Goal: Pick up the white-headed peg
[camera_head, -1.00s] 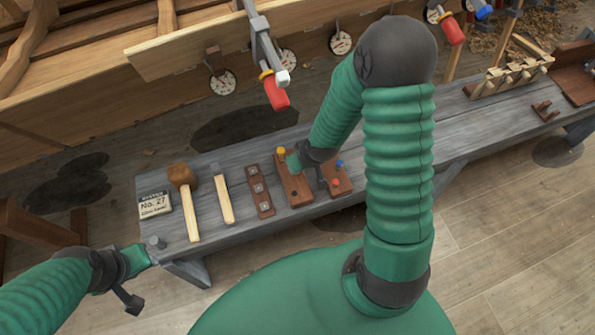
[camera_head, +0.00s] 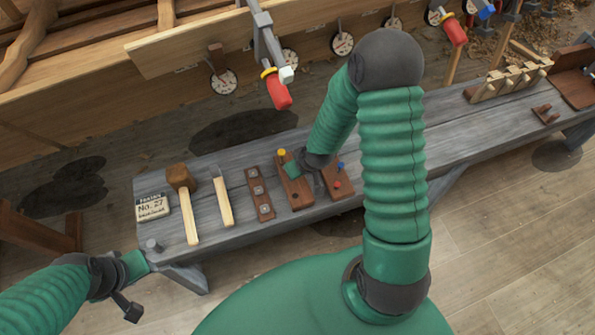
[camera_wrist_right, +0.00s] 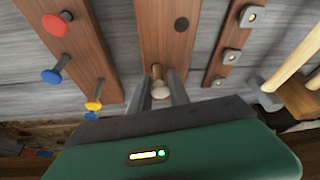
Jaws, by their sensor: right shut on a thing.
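The white-headed peg (camera_wrist_right: 160,89) shows in the right wrist view, its pale wooden shaft pointing at a brown board (camera_wrist_right: 163,45) with one dark hole. My right gripper (camera_wrist_right: 158,96) has its two fingers on either side of the peg, shut on it. I cannot tell whether its foot is still in the board. In the head view my right gripper (camera_head: 306,170) is low over the boards on the bench, and my arm and wrist hide the peg. My left gripper (camera_head: 138,278) hangs by the bench's near left end, away from the peg; its jaws are unclear.
Beside it in the wrist view, another board holds red (camera_wrist_right: 55,24), blue (camera_wrist_right: 56,70) and yellow (camera_wrist_right: 95,103) pegs. A board with metal squares (camera_head: 259,192), a mallet (camera_head: 185,200) and another wood-handled tool (camera_head: 222,200) lie on the bench (camera_head: 420,150). A red-handled clamp (camera_head: 277,92) hangs above.

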